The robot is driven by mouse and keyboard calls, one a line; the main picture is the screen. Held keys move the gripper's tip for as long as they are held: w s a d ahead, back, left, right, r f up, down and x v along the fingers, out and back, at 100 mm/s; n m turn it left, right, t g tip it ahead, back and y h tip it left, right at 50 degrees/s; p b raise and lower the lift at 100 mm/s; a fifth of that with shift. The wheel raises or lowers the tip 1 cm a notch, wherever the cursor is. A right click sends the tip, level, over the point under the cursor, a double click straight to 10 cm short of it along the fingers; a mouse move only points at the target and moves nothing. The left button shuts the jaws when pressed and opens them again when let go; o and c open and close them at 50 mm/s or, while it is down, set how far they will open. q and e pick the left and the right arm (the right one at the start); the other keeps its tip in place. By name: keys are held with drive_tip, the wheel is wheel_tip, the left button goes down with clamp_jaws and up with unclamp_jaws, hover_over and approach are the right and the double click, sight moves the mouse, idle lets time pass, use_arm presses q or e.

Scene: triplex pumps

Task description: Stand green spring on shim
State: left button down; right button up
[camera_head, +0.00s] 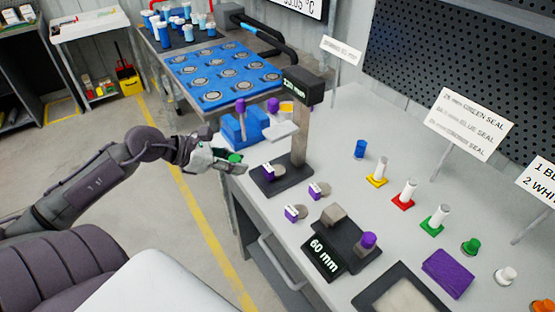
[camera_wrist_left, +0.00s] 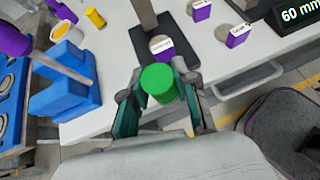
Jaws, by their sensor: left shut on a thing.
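My left gripper (camera_head: 222,160) is shut on the green spring (camera_head: 235,158), a short green cylinder. In the left wrist view the green spring (camera_wrist_left: 158,83) sits upright between the fingers of my left gripper (camera_wrist_left: 157,95), held near the table's edge. Small grey discs with purple tags, which look like shims, lie on the table. The tag lettering is too small to read. My right gripper is not in view.
The gauge stand's post (camera_head: 300,135) rises right of the gripper, beside a blue holder (camera_head: 240,125). A 60 mm block fixture (camera_head: 345,240) stands nearer. White cylinders on coloured bases line the right side. Floor is clear left of the table.

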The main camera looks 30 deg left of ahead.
use_arm(q)
drive_tip(key=p, duration=0.2)
hover_over(277, 170)
drive_tip(key=shift+r, duration=0.1)
drive_tip(key=shift+w+f, duration=0.1)
drive_tip(key=shift+f, duration=0.1)
wheel_tip(277, 170, down, 3)
drive_tip(key=shift+p, duration=0.3)
drive_tip(key=shift+f, duration=0.2)
drive_tip(key=shift+f, duration=0.2)
drive_tip(key=c, duration=0.9)
unclamp_jaws()
drive_tip(key=shift+r, duration=0.1)
